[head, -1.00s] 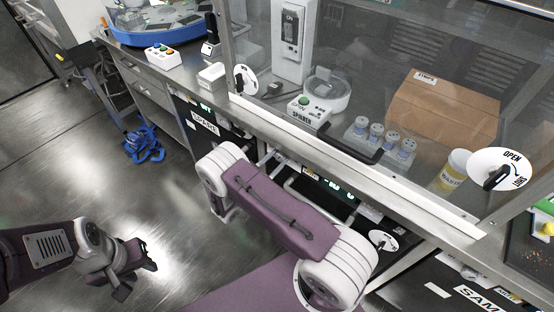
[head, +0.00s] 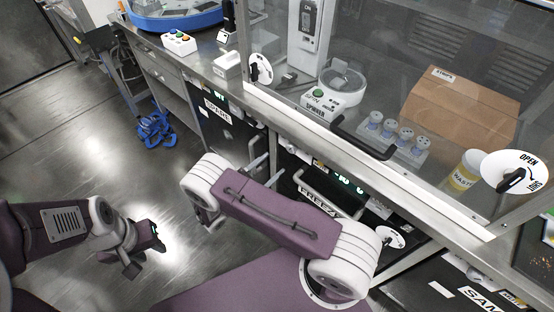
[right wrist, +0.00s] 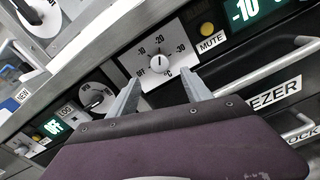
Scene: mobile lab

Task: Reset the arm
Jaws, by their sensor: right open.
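My right arm crosses the middle of the head view in front of the freezer, its purple link bent at a white joint. My right gripper (right wrist: 160,77) is open and empty. In the right wrist view its two grey fingers stand apart in front of the freezer's temperature dial (right wrist: 158,62); whether they touch the panel I cannot tell. In the head view the hand is mostly hidden behind the arm. My left gripper (head: 157,240) hangs over the bare floor at lower left, clear of the furniture; its jaws are too dark and small to read.
The freezer handle (right wrist: 265,72) is right of the right fingers, with a mute button (right wrist: 207,29) above. The glass-fronted bench holds a spinner (head: 335,92), capped vials (head: 397,136) and a cardboard box (head: 460,105). Blue cable (head: 155,130) lies on the floor. Floor at left is open.

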